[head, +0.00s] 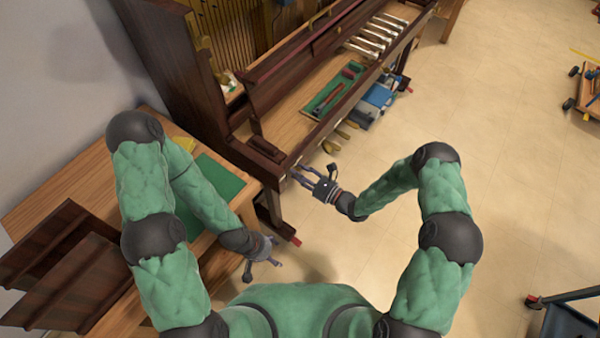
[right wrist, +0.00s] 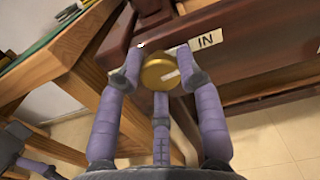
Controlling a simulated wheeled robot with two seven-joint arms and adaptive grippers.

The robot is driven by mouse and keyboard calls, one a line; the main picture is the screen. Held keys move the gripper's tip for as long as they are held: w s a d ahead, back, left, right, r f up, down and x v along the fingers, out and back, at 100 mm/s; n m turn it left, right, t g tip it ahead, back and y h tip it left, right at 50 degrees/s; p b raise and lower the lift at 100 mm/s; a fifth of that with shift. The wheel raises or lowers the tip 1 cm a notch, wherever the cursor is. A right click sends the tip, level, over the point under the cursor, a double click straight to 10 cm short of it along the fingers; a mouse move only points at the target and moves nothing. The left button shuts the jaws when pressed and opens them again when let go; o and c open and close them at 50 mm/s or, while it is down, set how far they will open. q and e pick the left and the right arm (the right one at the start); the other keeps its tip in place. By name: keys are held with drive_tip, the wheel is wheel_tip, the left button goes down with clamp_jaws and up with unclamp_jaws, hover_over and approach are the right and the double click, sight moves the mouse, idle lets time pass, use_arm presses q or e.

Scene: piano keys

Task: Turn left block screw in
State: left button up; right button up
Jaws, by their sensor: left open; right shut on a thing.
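In the head view my right gripper (head: 304,175) is at the piano's near left corner, where the screw is too small to make out. My left gripper (head: 273,255) is open and empty, low beside the workbench, apart from the piano.
The piano (head: 270,168) has its key bed largely bare, with several keys (head: 372,38) at the far end and a green tool tray (head: 335,90) on it. A wooden workbench (head: 205,245) stands at left with loose dark panels (head: 55,250). Open floor (head: 390,270) lies at right.

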drive_tip(key=shift+s+m, duration=0.1)
drive_tip(key=shift+m, duration=0.8)
drive_tip(key=o, duration=1.1)
drive_tip(key=shift+r, duration=0.1)
drive_tip(key=shift+o, duration=0.2)
drive_tip(key=shift+d, duration=0.1)
drive_tip(key=v, duration=1.1)
drive_tip(key=shift+s+d, duration=0.2)
drive_tip(key=shift+d, duration=0.15)
